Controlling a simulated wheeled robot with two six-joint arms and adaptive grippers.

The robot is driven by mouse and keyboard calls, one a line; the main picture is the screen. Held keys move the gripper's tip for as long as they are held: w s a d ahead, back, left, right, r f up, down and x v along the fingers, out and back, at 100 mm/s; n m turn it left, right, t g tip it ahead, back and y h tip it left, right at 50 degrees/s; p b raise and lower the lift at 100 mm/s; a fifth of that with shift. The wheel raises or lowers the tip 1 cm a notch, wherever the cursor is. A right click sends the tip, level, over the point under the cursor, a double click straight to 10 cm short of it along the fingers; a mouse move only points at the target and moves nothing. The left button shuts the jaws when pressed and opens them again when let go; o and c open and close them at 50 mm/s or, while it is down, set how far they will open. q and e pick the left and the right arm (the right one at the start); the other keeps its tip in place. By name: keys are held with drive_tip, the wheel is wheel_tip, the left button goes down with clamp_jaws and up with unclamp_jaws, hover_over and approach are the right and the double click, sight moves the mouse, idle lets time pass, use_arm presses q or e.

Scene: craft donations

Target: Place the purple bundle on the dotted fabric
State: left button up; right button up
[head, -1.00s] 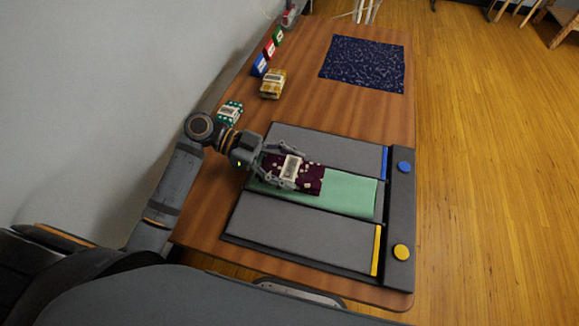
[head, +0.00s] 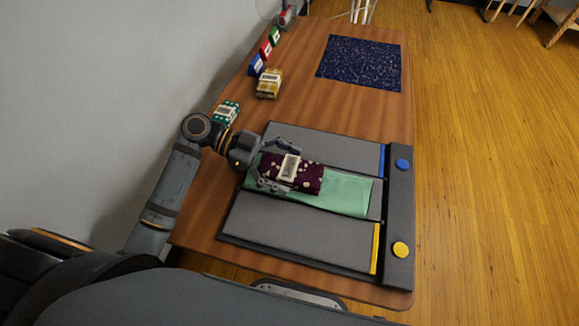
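The purple bundle (head: 308,178), dark with pale spots and a white label band, lies on a mint-green fabric (head: 345,194) on the middle panel of a grey folding board (head: 290,237). The green fabric looks plain at this size. A dark navy fabric (head: 360,63) with fine pale specks lies flat at the far right of the table. My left gripper (head: 282,168) is open at the bundle's left end, one finger beyond its far side and one by its near side. I cannot tell whether the fingers touch it. My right gripper is out of view.
A teal bundle (head: 226,112) lies beyond my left arm, with a yellow bundle (head: 269,83) farther back. Blue, red and green upright cards (head: 266,53) stand at the left edge. The board has blue (head: 403,165) and yellow (head: 400,250) buttons. Table between board and navy fabric is clear.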

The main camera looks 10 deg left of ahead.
use_arm(q)
drive_tip(key=shift+s+a+f, duration=0.1)
drive_tip(key=shift+a+f, duration=0.05)
drive_tip(key=shift+f, duration=0.55)
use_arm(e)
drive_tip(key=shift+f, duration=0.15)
use_arm(q)
drive_tip(key=shift+r, duration=0.15)
drive_tip(key=shift+r+p, duration=0.8)
drive_tip(key=shift+p, duration=0.25)
drive_tip(key=shift+a+f+b, duration=0.1)
drive_tip(key=shift+a+b, duration=0.3)
drive_tip(key=shift+a, duration=0.85)
drive_tip(key=v, duration=1)
drive_tip(key=shift+w+d+r+p, duration=0.15)
drive_tip(key=shift+w+r+p, duration=0.1)
drive_tip(key=shift+r+p, duration=0.05)
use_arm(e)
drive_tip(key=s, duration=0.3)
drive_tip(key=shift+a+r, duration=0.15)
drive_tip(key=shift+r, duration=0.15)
